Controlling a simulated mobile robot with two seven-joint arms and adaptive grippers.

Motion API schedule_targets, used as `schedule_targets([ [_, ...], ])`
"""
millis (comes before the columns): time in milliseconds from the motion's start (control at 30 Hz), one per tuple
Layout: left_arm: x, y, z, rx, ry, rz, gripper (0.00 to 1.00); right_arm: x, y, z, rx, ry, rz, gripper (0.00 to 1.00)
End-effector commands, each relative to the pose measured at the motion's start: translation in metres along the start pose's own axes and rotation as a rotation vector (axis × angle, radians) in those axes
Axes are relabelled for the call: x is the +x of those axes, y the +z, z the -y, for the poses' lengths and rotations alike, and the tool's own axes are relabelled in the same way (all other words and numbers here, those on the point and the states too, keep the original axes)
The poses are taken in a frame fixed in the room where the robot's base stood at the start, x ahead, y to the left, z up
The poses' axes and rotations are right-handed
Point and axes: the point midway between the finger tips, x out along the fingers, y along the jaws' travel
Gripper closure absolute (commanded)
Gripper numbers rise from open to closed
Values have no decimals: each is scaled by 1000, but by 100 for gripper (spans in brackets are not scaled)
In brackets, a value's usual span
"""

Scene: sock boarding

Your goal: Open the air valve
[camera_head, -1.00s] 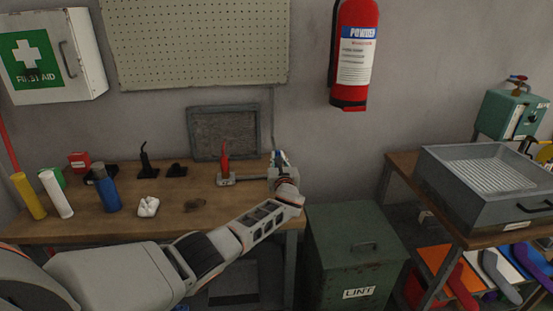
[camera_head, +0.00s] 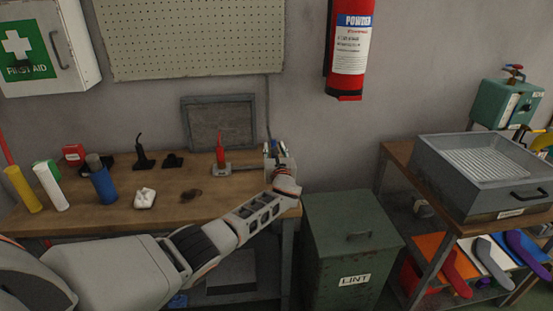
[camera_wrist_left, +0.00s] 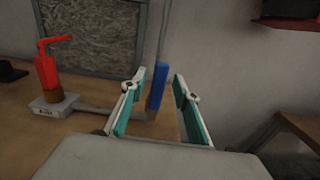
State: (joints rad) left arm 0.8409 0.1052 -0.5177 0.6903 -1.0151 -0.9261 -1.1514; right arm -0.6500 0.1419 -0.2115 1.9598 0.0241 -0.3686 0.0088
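An upright blue bar (camera_wrist_left: 157,86), which looks like a valve lever, stands at the right end of the workbench. A grey pipe (camera_wrist_left: 95,107) runs toward it from a small grey base (camera_wrist_left: 54,104) carrying a red upright part (camera_wrist_left: 47,72). My left gripper (camera_wrist_left: 160,78) is open, with its teal-padded fingers on either side of the blue bar. I see a gap on both sides, so the fingers do not look closed on it. In the head view the left gripper (camera_head: 277,152) is small, and the bar's lower end is hidden. My right gripper is not in view.
The workbench (camera_head: 225,195) also holds bottles and small black items. A green lint bin (camera_head: 352,255) stands right of it. A fire extinguisher (camera_head: 350,50) hangs above.

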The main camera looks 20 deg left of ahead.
Motion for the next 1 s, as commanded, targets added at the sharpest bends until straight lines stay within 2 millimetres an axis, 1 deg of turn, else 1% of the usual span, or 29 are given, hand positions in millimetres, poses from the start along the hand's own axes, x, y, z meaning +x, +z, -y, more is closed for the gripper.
schedule_targets([
  [167, -16, -1, -1, -2, 0, -1, 69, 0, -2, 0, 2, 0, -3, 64],
  [367, -42, -1, -1, -1, 0, -1, 69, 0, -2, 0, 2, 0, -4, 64],
  [600, -80, -1, 0, 0, -1, -1, 69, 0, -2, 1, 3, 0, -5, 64],
  [733, -98, -1, -1, 1, 0, -2, 69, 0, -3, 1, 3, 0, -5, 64],
  [867, -109, -1, -1, 2, 1, -1, 69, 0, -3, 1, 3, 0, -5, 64],
  [1000, -114, 0, -1, 3, 1, 0, 69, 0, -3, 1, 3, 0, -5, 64],
])
